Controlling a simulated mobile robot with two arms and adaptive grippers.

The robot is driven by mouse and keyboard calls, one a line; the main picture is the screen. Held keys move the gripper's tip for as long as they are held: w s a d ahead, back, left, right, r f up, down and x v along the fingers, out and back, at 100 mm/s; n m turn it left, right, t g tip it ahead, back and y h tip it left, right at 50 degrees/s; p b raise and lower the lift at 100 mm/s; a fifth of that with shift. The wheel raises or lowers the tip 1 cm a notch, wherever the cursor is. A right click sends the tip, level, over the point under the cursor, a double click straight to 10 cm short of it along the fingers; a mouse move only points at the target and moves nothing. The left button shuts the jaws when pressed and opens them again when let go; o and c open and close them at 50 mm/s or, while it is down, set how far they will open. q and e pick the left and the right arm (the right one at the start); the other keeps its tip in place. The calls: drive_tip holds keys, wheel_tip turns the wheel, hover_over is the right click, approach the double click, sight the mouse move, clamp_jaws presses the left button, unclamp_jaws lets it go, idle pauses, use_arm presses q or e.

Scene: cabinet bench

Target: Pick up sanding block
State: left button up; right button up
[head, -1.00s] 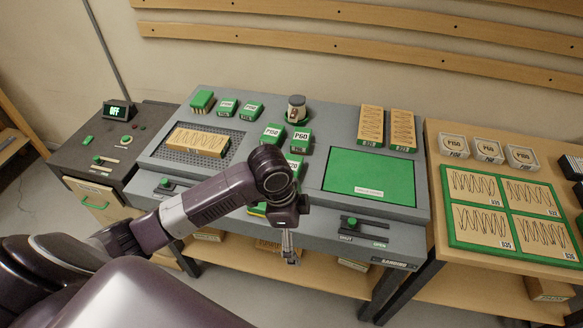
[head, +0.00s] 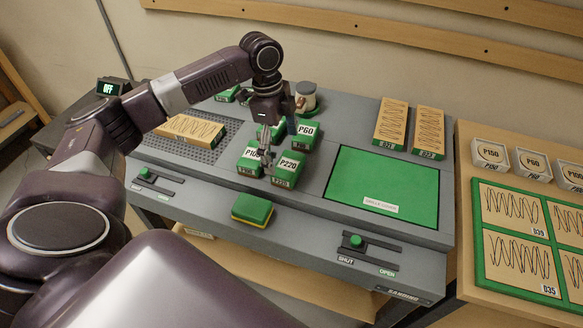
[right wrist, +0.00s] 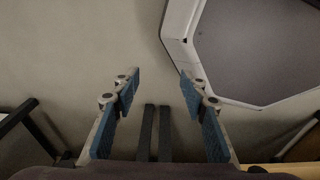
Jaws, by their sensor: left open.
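A small green and yellow block (head: 252,209), which looks like the sanding block, lies on the grey bench near its front edge in the head view. My left gripper (head: 266,163) points down behind it, over the P100 box (head: 249,158) and P220 box (head: 288,169). It is open and apart from the block. Its fingers are small in this view, and I cannot tell whether they touch the boxes. My right gripper (right wrist: 158,82) is open and empty in the right wrist view, with floor behind it.
A P60 box (head: 304,134) and a small jar (head: 306,98) stand behind the gripper. A green panel (head: 383,186) lies to the right, and a perforated grid (head: 195,151) with a wooden piece lies to the left. A shut/open slider (head: 356,242) is at the front.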

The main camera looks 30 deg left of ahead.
sight(288, 164)
use_arm(q)
drive_tip(key=shift+d+f+p, duration=0.3)
drive_tip(key=shift+f, duration=0.6)
drive_tip(key=shift+w+d+f+p, duration=0.1)
drive_tip(key=shift+d+f+p, duration=0.05)
drive_tip(key=shift+f, duration=0.25)
drive_tip(key=shift+w+d+f+p, duration=0.1)
drive_tip(key=shift+f+p, duration=0.05)
drive_tip(key=shift+f, duration=0.2)
wheel_tip(288, 164, down, 2)
drive_tip(key=shift+w+d+f, duration=0.15)
drive_tip(key=shift+f, duration=0.15)
drive_tip(key=c, duration=1.4)
use_arm(e)
drive_tip(key=shift+s+d+r, duration=0.1)
drive_tip(key=shift+s+r, duration=0.3)
drive_tip(key=shift+s, duration=0.25)
drive_tip(key=shift+s+d+r, duration=0.1)
drive_tip(key=shift+s+r, duration=0.25)
drive_tip(key=shift+s, duration=0.3)
